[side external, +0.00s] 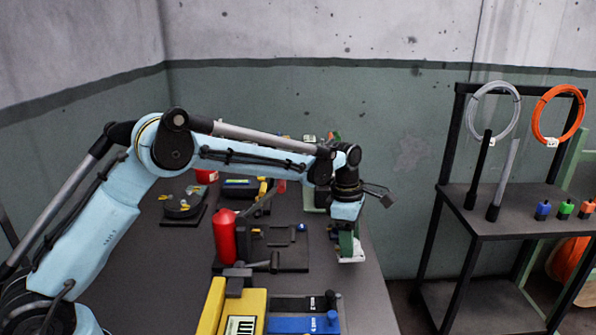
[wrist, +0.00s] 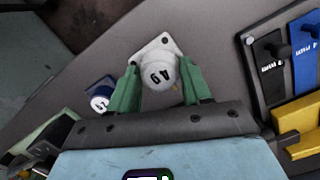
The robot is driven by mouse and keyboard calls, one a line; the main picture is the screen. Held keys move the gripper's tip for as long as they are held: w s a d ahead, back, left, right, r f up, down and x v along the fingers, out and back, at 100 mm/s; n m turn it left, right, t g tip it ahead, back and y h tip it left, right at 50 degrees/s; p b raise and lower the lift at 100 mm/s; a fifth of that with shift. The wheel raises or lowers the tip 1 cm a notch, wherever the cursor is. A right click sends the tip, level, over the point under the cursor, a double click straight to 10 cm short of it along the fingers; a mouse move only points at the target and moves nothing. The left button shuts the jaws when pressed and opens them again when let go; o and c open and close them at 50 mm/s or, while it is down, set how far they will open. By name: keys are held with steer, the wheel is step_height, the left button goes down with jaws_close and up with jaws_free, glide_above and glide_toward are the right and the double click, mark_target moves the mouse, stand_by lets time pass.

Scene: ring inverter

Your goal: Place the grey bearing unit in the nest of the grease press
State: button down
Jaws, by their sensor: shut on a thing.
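The grey bearing unit (wrist: 155,52) has a pale square flange with bolt holes and a round, numbered housing. It sits between the green fingers of my gripper (wrist: 160,74), which are shut on it. In the side view, my gripper (side external: 347,243) points down at the table's right edge, with the unit's pale flange (side external: 351,259) at the fingertips. I cannot tell whether the flange touches the table. What looks like the grease press (side external: 262,262), a dark base with a red cylinder (side external: 224,236), stands to the left of my gripper. Its nest is not clearly visible.
A blue unit with a white numbered face (wrist: 101,97) lies left of my gripper in the wrist view. A yellow block (side external: 247,307) and black and blue labelled trays (side external: 300,324) are at the front. A round fixture (side external: 183,205) is farther back. A rack (side external: 520,222) stands right, beyond a gap.

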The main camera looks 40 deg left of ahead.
steer(key=s+d+r, duration=0.7)
steer(key=d+r, duration=0.1)
steer(key=d, duration=0.1)
step_height(320, 180, up, 18)
steer(key=w+a, duration=0.1)
steer(key=a, duration=2.6)
steer(key=shift+m, duration=0.3)
steer(key=f, duration=2.7)
steer(key=shift+w+f, duration=0.15)
steer(key=shift+w, duration=0.05)
steer(key=shift+f, duration=0.15)
steer(key=shift+c, duration=2.4)
jaws_free()
